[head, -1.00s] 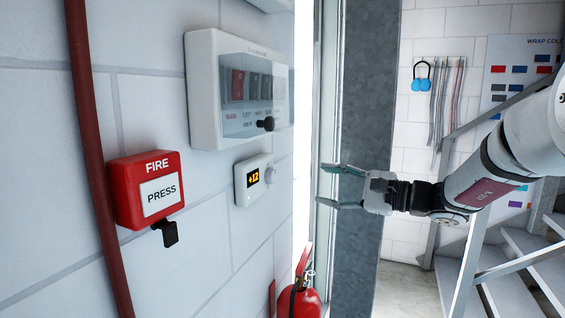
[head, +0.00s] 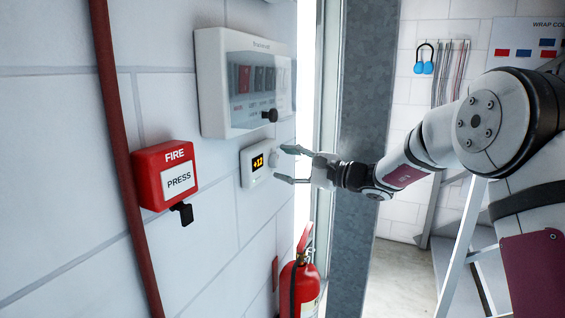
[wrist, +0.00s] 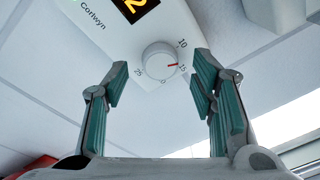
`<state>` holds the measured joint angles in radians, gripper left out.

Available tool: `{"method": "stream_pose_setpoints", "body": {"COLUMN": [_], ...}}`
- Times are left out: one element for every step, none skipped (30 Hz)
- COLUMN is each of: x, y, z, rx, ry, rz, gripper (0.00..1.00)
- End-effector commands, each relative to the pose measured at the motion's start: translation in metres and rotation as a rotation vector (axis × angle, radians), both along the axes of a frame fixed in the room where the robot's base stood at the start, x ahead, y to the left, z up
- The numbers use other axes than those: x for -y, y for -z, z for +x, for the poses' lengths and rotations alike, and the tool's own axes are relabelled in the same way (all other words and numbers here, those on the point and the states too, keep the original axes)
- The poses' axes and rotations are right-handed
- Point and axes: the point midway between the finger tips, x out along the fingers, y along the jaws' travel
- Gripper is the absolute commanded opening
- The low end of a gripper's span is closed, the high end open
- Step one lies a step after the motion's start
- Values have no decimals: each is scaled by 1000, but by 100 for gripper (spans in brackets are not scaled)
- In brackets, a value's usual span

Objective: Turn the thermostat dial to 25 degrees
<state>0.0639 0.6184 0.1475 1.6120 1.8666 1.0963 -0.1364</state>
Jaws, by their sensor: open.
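The white thermostat (head: 256,163) is fixed to the wall and its display reads +12. Its round white dial (wrist: 161,61) shows in the wrist view, with a red pointer mark near the 15 on the printed scale; 10 and 25 are also printed around it. My gripper (head: 279,165) is open in front of the thermostat, near its right side. In the wrist view its two green-padded fingers (wrist: 158,82) stand to either side of the dial, apart from it and holding nothing. In the head view the fingertips partly cover the dial.
A breaker panel (head: 215,85) with a clear cover and black knob (head: 270,115) is mounted just above the thermostat. A red fire call box (head: 165,176) is to the left. A red fire extinguisher (head: 299,288) stands below. A grey column (head: 361,130) is to the right.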

Motion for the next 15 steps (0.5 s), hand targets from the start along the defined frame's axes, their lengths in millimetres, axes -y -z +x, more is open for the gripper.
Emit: {"method": "stream_pose_setpoints", "body": {"x": [-5, -8, -10, -11, -12, -13, -14, -14, -14, -14, -14, -14, -14, -14, -14], "y": [0, 0, 0, 0, 0, 0, 0, 0, 0, 0, 0, 0, 0, 0, 0], "z": [2, 3, 5, 6, 6, 7, 8, 8, 8, 8, 8, 8, 8, 8, 8], "rx": [0, -1, -1, 0, 0, 0, 0, 0, 0, 0, 0, 0, 0, 0, 0], "ry": [-1, -1, -1, -1, 0, 0, 0, 0, 1, 1, 1, 1, 1, 1, 1], "rz": [0, 0, 0, 1, 0, 0, 0, 0, -1, -1, -1, -1, -1, -1, -1], "gripper": [52, 52, 52, 52, 52, 52, 52, 52, 52, 52, 52, 52, 52, 52, 49]}}
